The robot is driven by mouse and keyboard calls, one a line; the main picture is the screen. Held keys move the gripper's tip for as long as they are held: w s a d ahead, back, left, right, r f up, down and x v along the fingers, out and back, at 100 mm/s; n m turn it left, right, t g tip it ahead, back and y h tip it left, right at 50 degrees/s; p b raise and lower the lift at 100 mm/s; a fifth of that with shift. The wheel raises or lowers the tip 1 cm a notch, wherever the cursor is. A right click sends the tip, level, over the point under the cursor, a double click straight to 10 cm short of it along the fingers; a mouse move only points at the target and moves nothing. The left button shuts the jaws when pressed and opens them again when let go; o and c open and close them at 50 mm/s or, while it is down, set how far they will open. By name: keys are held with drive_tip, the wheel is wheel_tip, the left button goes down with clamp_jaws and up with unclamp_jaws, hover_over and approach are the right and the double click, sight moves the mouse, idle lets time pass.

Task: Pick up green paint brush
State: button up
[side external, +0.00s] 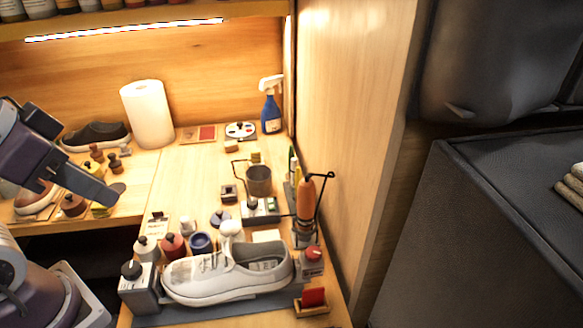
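A thin upright green item (291,160), possibly the green paint brush, stands among slim tools against the right wooden wall. It is small, and I cannot make out its bristles. My gripper (112,195) reaches in from the left, over the left part of the workbench and well apart from that green item. Its fingers show edge-on, so I cannot see whether they are open or shut. A small yellow-green object (101,211) shows just below the fingers; I cannot tell what it is or whether they touch it.
A white sneaker (225,275) lies on a dark mat at the front, with several bottles and jars behind it. A paper towel roll (148,113) and blue spray bottle (271,110) stand behind.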

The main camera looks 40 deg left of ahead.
drive_tip(key=m+t+y, duration=0.3)
drive_tip(key=m+t, duration=0.3)
drive_tip(key=m, duration=1.9)
hover_over(291, 148)
drive_tip(key=s+a, duration=0.4)
drive_tip(key=s, duration=0.5)
wheel_tip(291, 148, down, 14)
drive_tip(key=w+d+f+m+h, duration=0.1)
drive_tip(key=f+m, duration=0.1)
drive_tip(key=m, duration=0.1)
drive_tip(key=w+d+f+m+t+h, duration=0.1)
drive_tip(key=f+m, duration=0.1)
drive_tip(key=m, duration=0.2)
drive_tip(key=w+d+f+m+t+h, duration=0.1)
drive_tip(key=d+f+m, duration=0.1)
drive_tip(key=m, duration=0.2)
drive_tip(key=shift+w+f, duration=0.25)
drive_tip(key=shift+w, duration=0.05)
drive_tip(key=x, duration=0.6)
drive_tip(key=shift+w+a+f, duration=0.1)
drive_tip(key=shift+w+f, duration=0.1)
drive_tip(key=shift+f, duration=0.1)
clamp_jaws()
